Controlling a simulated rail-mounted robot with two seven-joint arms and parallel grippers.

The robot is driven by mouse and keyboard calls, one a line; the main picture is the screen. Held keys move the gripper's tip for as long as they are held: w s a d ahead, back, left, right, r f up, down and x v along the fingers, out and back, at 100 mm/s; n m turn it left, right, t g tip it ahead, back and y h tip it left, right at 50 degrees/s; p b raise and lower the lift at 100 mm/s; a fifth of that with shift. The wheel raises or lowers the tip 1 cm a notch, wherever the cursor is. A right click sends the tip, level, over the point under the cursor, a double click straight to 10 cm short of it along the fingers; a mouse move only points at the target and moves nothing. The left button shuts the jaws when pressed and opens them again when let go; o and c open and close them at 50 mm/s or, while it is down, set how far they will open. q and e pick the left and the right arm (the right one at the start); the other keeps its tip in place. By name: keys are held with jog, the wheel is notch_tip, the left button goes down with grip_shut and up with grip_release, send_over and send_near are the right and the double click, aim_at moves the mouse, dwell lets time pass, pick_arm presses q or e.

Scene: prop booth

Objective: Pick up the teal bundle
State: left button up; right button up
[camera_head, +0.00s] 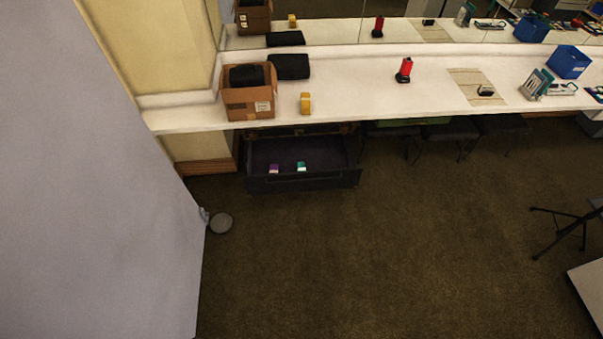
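A small teal bundle (301,166) with a pale lower face lies in an open dark drawer (304,181) below the white counter. Neither of my grippers shows in the head view.
The white counter (350,92) overhangs the drawer's back. On it stand a cardboard box (249,103), a yellow item (306,104), a red device (404,70) and a blue bin (569,62). A grey wall (90,170) fills the left. Carpet before the drawer is clear; a round grey object (221,223) lies left.

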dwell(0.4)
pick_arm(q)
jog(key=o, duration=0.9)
